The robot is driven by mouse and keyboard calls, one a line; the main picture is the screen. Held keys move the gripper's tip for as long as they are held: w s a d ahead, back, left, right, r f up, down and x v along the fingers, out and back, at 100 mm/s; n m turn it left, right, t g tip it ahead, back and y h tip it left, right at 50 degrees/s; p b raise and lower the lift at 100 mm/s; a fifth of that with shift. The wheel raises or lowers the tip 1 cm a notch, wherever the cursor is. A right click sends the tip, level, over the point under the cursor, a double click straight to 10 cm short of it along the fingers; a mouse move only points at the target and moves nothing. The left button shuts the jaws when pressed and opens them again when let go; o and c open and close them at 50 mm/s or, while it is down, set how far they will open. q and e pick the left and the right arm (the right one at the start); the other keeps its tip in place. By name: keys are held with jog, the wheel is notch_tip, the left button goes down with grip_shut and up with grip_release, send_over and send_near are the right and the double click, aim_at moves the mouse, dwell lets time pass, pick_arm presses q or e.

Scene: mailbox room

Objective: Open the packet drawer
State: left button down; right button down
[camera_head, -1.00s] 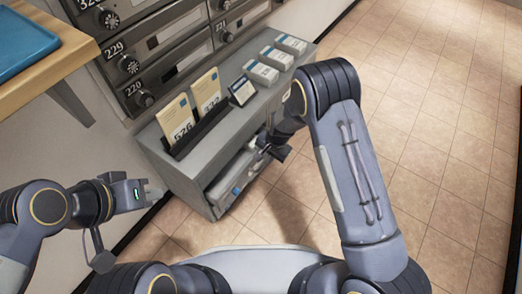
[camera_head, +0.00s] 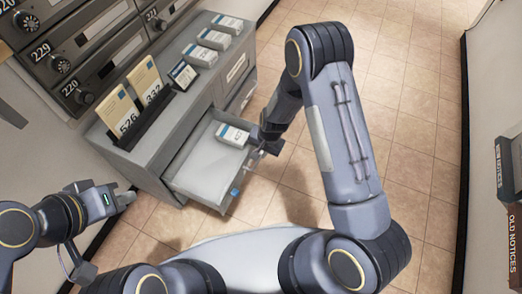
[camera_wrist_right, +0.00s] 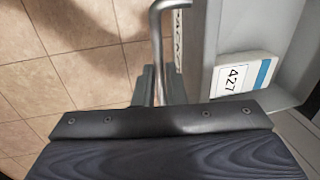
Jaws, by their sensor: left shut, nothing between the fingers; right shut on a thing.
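The packet drawer (camera_head: 200,172) of the grey cabinet (camera_head: 140,160) is pulled out, its inside open to view. A white packet with a blue stripe (camera_head: 232,134) lies in it; the right wrist view shows this packet (camera_wrist_right: 242,77) marked 427. My right gripper (camera_head: 262,147) is at the drawer's front and shut on its metal handle (camera_wrist_right: 158,45). The fingertips are partly hidden by the wrist. My left gripper (camera_head: 126,198) is shut and empty, left of the cabinet and apart from it.
Cards 526 and 332 (camera_head: 146,82) stand in a black holder on the cabinet top, with several small packets (camera_head: 213,39) behind. Numbered mailboxes (camera_head: 75,55) line the wall. A box marked OLD NOTICES (camera_head: 510,235) is at the far right. Tiled floor (camera_head: 410,110) is clear.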

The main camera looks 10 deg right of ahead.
jog(key=c, duration=1.5)
grip_release()
notch_tip(320, 180, up, 8)
jog(key=d+p, duration=0.1)
jog(key=p, duration=0.2)
jog(key=shift+s+f, duration=0.15)
jog(key=shift+s, duration=0.3)
jog(key=shift+d, duration=0.1)
